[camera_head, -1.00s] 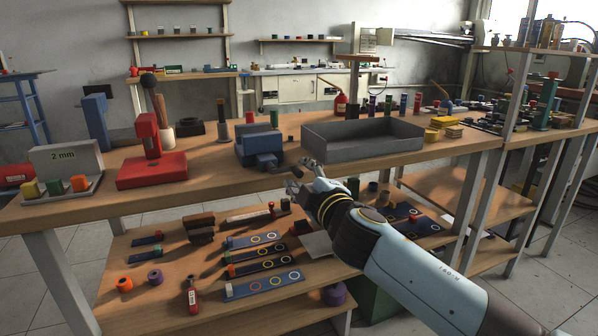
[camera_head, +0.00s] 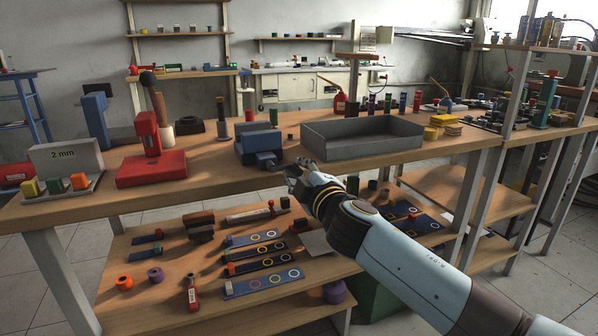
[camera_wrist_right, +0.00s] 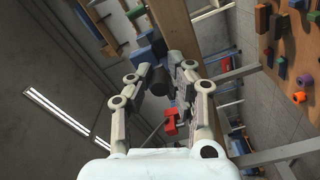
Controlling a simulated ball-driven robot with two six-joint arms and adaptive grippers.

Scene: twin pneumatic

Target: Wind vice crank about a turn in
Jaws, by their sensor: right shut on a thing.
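The blue vice (camera_head: 259,142) sits at the front edge of the wooden bench, left of the grey tray. My right gripper (camera_head: 291,171) is at the vice's front right, just past the bench edge, and covers most of the crank. In the right wrist view, a dark round crank knob (camera_wrist_right: 158,82) sits between the two fingers of my right gripper (camera_wrist_right: 158,78). The gripper is shut on the knob. The crank arm's angle is hard to make out. My left gripper is not in view.
A grey open tray (camera_head: 362,153) stands close to the right of the vice. A red press (camera_head: 150,168) stands to its left, with a block marked 2 mm (camera_head: 66,157) farther left. The lower shelf (camera_head: 165,250) holds several small parts below my arm.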

